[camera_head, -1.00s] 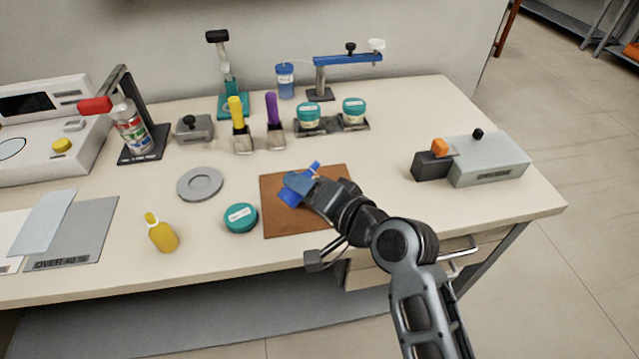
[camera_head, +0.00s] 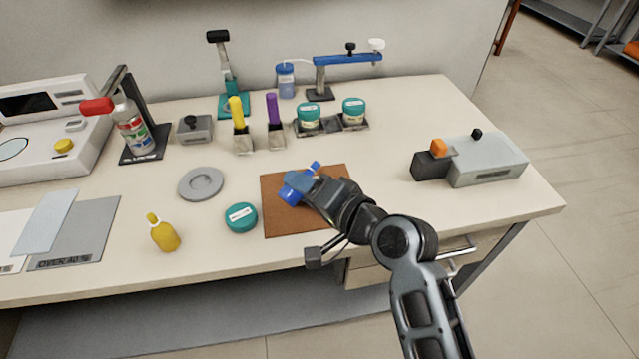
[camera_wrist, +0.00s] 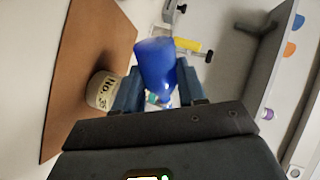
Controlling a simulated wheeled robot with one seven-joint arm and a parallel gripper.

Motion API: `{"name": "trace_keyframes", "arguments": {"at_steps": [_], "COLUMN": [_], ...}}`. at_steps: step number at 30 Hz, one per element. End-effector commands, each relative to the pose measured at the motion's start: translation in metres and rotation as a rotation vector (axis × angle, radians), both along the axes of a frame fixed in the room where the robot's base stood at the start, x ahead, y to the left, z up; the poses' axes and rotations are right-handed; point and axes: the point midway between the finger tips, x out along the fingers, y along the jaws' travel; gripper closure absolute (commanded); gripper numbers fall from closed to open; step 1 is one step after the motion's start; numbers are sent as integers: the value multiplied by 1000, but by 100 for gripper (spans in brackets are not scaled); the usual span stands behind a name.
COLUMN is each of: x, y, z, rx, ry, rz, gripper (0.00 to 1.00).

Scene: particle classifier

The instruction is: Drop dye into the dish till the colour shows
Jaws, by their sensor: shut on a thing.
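A blue bottle (camera_head: 290,194) is held tilted in my gripper (camera_head: 303,184) above the brown mat (camera_head: 282,220). In the wrist view the blue bottle (camera_wrist: 155,62) sits between the two blue fingers, its narrow end toward my palm. A pale round pot (camera_wrist: 102,92) with a "NO." label stands on the mat beside the left finger in the wrist view. My arm and gripper hide it in the head view. I cannot see the pot's inside or any colour in it.
A teal lid (camera_head: 241,217) and a yellow bottle (camera_head: 165,236) lie left of the mat, with a grey ring dish (camera_head: 200,183) behind. Two teal-lidded jars (camera_head: 354,111) stand in a rack at the back. A grey box device (camera_head: 490,160) is at right. The table between mat and device is clear.

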Motion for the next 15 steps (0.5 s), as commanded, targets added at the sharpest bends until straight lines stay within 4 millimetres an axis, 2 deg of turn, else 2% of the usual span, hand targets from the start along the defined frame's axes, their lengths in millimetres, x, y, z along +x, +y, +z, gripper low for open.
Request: {"name": "trace_keyframes", "arguments": {"at_steps": [15], "x": [0], "y": [0], "z": [2], "rx": [19], "ry": [26], "rz": [0], "gripper": [90]}}
